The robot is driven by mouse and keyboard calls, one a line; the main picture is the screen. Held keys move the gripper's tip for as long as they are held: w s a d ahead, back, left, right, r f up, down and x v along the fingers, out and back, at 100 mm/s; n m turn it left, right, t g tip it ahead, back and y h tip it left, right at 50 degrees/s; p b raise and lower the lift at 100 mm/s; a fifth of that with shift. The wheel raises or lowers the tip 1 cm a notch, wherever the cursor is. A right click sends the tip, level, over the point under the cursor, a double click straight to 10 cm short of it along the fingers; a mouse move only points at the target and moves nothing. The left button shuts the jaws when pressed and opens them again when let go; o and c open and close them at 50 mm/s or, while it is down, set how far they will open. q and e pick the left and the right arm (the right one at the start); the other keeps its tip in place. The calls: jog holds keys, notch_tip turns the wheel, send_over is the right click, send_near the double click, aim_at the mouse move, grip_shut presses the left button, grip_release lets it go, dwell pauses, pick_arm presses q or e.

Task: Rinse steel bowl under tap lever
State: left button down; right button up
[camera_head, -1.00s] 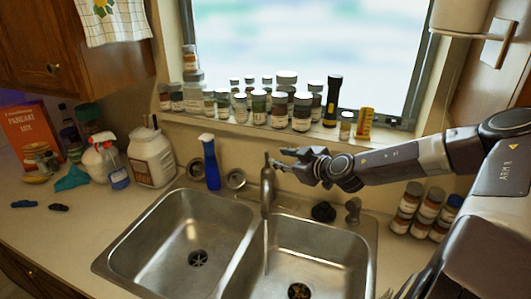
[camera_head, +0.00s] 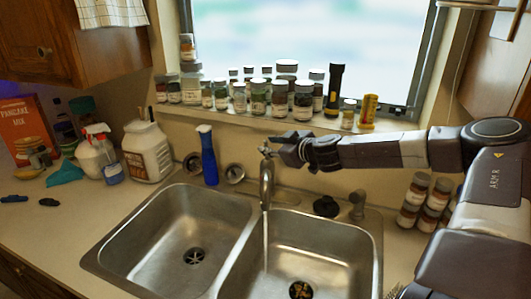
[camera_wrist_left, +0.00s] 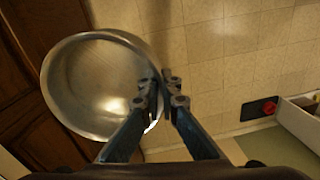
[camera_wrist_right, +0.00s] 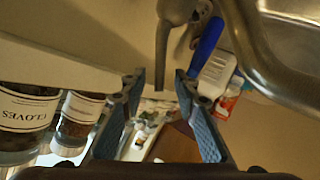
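The steel bowl (camera_wrist_left: 90,85) shows only in the left wrist view, tilted, with its round mouth visible. My left gripper (camera_wrist_left: 163,85) is shut on its rim; neither shows in the head view. The tap (camera_head: 267,185) stands behind the double sink, and a thin stream appears to fall from its spout into the right basin. My right gripper (camera_head: 272,147) is at the top of the tap, where the lever is hidden or too small to make out. In the right wrist view its fingers (camera_wrist_right: 160,82) are apart and empty, with the tap (camera_wrist_right: 174,25) beyond them.
The left basin (camera_head: 165,235) and right basin (camera_head: 320,250) look empty except for their drains. Spice jars (camera_head: 281,100) line the sill behind my right gripper. More jars (camera_head: 415,195) stand right of the sink.

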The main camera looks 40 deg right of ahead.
pick_arm(q)
jog(key=shift+f+b, duration=0.35)
jog(key=shift+f, duration=0.1)
jog(key=shift+f+b, duration=0.4)
pick_arm(e)
jog(key=shift+x, duration=1.4)
grip_shut()
pick_arm(q)
jog(key=shift+f, duration=0.1)
